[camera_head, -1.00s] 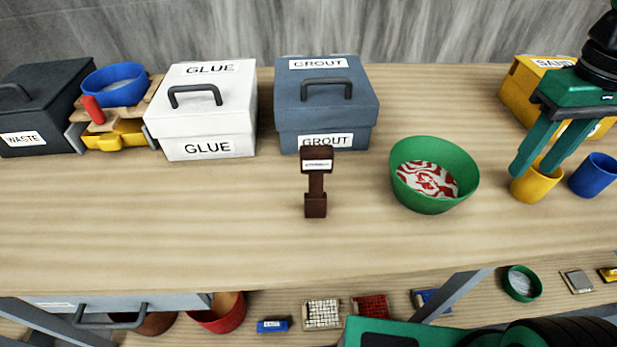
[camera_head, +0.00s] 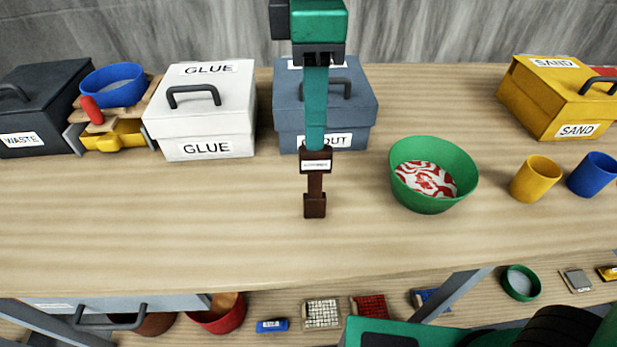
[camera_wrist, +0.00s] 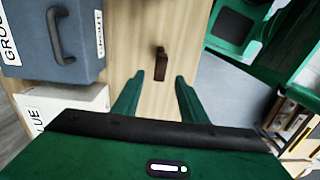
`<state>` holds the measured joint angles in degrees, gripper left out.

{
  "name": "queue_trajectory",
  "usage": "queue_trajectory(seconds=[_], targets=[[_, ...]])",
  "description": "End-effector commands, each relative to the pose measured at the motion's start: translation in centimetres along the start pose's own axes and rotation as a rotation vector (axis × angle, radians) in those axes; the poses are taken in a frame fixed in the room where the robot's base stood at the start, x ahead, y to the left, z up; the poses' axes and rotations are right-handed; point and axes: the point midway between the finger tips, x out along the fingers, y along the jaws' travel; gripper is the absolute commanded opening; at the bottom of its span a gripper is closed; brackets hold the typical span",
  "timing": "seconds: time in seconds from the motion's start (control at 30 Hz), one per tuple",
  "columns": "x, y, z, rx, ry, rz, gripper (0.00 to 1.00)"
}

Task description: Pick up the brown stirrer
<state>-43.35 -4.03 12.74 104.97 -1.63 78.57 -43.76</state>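The brown stirrer (camera_head: 315,185) stands upright on the wooden table, with a small white label on its wide top block. It also shows in the wrist view (camera_wrist: 160,66), ahead of the fingertips. My green gripper (camera_head: 315,143) is above and behind the stirrer in the head view, its finger overlapping the stirrer's top edge. In the head view the fingers line up as one. In the wrist view the two fingers of my gripper (camera_wrist: 156,80) are spread apart with nothing between them, and the stirrer lies beyond their tips.
The blue grout box (camera_head: 360,105) stands behind the stirrer, partly hidden by my gripper. The white glue box (camera_head: 205,120) is to its left. A green bowl (camera_head: 455,165) with red and white contents stands to the right. The table in front of the stirrer is clear.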

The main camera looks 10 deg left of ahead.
Motion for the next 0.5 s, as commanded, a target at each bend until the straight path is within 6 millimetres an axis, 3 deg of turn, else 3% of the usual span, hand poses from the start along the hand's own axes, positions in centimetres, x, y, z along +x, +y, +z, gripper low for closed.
queue_trajectory(seconds=[0.1, 0.33, 0.5], targets=[[1.5, 0.0, 0.0, 0.001, -0.001, -0.001, 0.39], [3.0, -0.1, 0.1, 0.003, -0.001, -0.001, 0.39], [5.4, -0.3, 0.4, 0.004, -0.002, -0.001, 0.39]])
